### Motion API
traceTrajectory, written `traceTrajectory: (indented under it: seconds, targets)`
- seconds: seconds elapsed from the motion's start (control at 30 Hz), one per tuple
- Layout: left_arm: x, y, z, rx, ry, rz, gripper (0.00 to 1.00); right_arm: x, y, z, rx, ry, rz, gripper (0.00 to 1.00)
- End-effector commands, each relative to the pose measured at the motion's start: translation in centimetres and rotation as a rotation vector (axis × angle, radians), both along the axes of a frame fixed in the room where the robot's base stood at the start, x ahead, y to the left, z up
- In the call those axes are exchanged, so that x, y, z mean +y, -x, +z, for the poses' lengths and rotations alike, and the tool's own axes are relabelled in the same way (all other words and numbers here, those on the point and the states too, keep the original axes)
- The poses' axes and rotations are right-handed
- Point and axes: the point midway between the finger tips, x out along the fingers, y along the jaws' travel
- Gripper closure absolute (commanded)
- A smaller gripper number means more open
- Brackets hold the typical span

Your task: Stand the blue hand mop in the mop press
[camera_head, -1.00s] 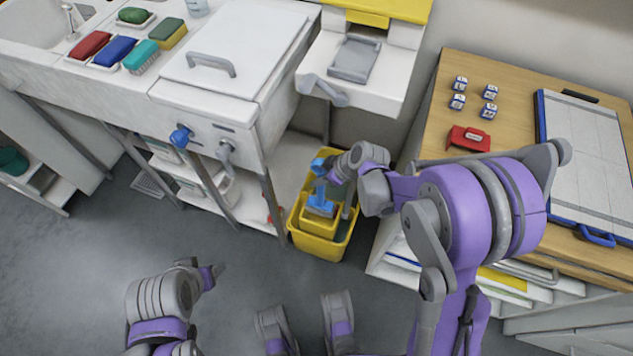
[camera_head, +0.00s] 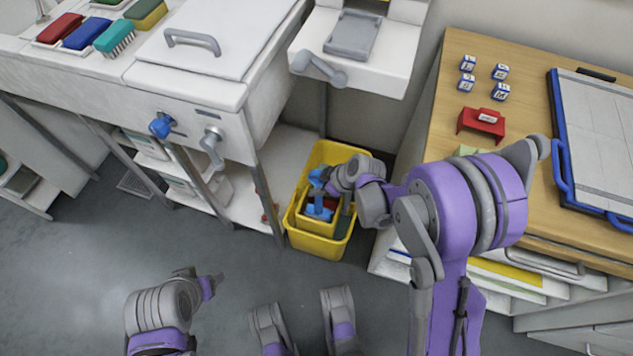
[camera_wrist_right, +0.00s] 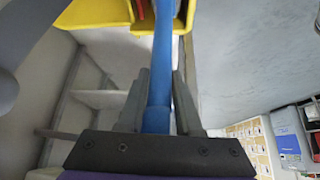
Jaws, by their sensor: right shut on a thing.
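My right gripper (camera_wrist_right: 160,105) is shut on the blue handle of the hand mop (camera_wrist_right: 161,60), which runs up between its fingers in the right wrist view. In the head view the blue hand mop (camera_head: 318,210) shows at the yellow mop press (camera_head: 302,222), with my right gripper (camera_head: 330,182) just above. Red shows inside the press opening beside the blue. The mop's lower end is partly hidden, so how deep it sits is unclear. My left gripper (camera_head: 213,285) is low on the left, away from the mop; its jaw opening is not clear.
The press is at a yellow bucket (camera_head: 318,246) on the floor. A white sink unit (camera_head: 222,125) stands left of it and a wooden-topped cabinet (camera_head: 445,115) right of it. Brushes lie on the sink unit. Open grey floor (camera_head: 90,260) lies in front.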

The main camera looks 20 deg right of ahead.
Motion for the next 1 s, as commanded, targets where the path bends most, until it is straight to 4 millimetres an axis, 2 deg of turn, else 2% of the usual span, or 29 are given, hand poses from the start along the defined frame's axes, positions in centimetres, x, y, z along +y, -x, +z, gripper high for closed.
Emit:
traceTrajectory:
  seconds: [0.1, 0.4, 0.6, 0.97, 1.0]
  targets:
    - [0.0, -0.2, -1.6, 0.004, 0.0, 0.0, 0.36, 0.0, -0.1, -1.9, 0.0, 0.0, -0.001, 1.0]
    - [0.0, -0.7, -4.2, 0.008, 0.0, 0.0, 0.36, 0.0, -0.1, -5.0, 0.0, 0.0, -0.001, 1.0]
    - [0.0, -0.8, -4.9, 0.008, 0.0, 0.0, 0.36, 0.0, 0.0, -5.9, -0.001, -0.001, 0.0, 1.0]
    - [0.0, -0.8, -4.9, 0.008, 0.0, 0.0, 0.36, 0.0, 0.0, -6.0, -0.001, -0.001, 0.0, 1.0]
    - [0.0, -0.8, -4.9, 0.008, 0.0, 0.0, 0.36, 0.0, 0.0, -6.0, -0.001, -0.001, 0.0, 0.61]
